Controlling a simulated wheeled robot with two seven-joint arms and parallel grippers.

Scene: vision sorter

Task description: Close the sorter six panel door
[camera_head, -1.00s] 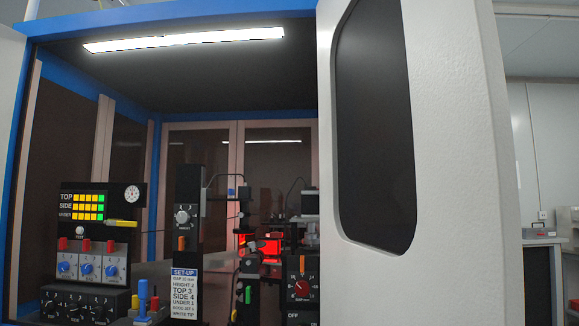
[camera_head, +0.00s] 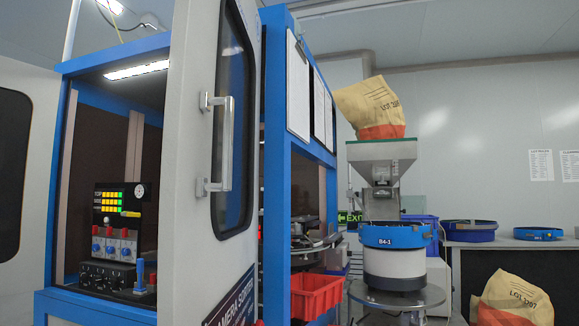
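The sorter is a blue-framed cabinet (camera_head: 283,130) at the left and centre of the head view. A white door panel (camera_head: 187,150) with a dark window stands swung open in front of it. Its silver bar handle (camera_head: 222,145) faces right. Another white panel with a dark window (camera_head: 10,170) stands open at the far left edge. Between them the cabinet interior shows, with a control panel (camera_head: 118,230) of lit indicators and knobs. Neither of my grippers is in view.
Right of the cabinet are a red bin (camera_head: 316,294) and a feeder with a blue bowl (camera_head: 395,236), topped by a paper sack (camera_head: 370,105). Another sack (camera_head: 515,300) sits at lower right. A bench (camera_head: 510,248) holds blue rings along the right wall.

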